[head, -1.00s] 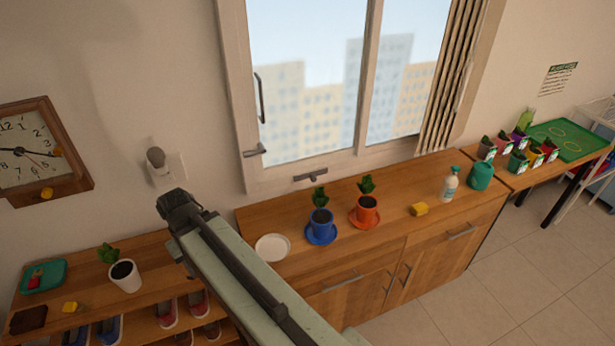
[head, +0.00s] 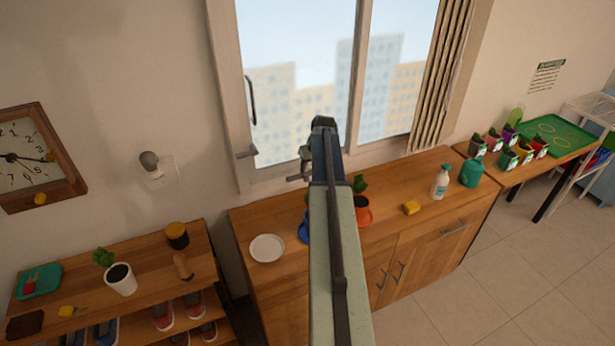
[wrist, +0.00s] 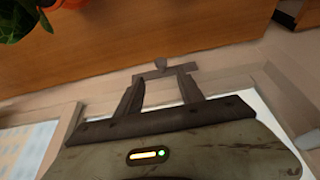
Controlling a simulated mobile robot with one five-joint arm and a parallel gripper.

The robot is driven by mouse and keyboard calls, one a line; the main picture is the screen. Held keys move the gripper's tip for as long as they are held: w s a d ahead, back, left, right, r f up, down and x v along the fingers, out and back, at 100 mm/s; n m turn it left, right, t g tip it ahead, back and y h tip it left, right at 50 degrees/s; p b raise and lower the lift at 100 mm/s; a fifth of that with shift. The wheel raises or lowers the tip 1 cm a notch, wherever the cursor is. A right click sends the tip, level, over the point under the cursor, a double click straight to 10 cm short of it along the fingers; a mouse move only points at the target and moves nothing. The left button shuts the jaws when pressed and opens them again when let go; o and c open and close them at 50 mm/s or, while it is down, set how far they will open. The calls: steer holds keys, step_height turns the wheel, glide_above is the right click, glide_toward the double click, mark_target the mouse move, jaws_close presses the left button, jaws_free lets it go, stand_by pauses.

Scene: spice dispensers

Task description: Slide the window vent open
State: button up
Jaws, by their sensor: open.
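The window vent (wrist: 161,65) is a dark narrow bar with a small knob on the window's pale frame. It shows in the wrist view just beyond my fingertips. My gripper (wrist: 160,80) is open and empty, with one finger toward each side of the knob. I cannot tell whether the fingers touch the bar. In the head view my arm reaches up to the bottom of the window (head: 295,90) and covers most of the vent's place.
A blue pot (head: 304,228) and an orange pot (head: 363,212) with plants stand on the cabinet (head: 445,208) below, partly behind my arm. A white plate (head: 267,248), a yellow sponge (head: 411,208) and a spray bottle (head: 440,182) are also on it.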

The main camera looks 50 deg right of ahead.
mark_target(307, 177)
steer(key=b+x, duration=0.7)
steer(key=x, duration=0.1)
steer(key=shift+a, duration=0.15)
steer(key=shift+r, duration=0.1)
jaws_close()
stand_by(1.1)
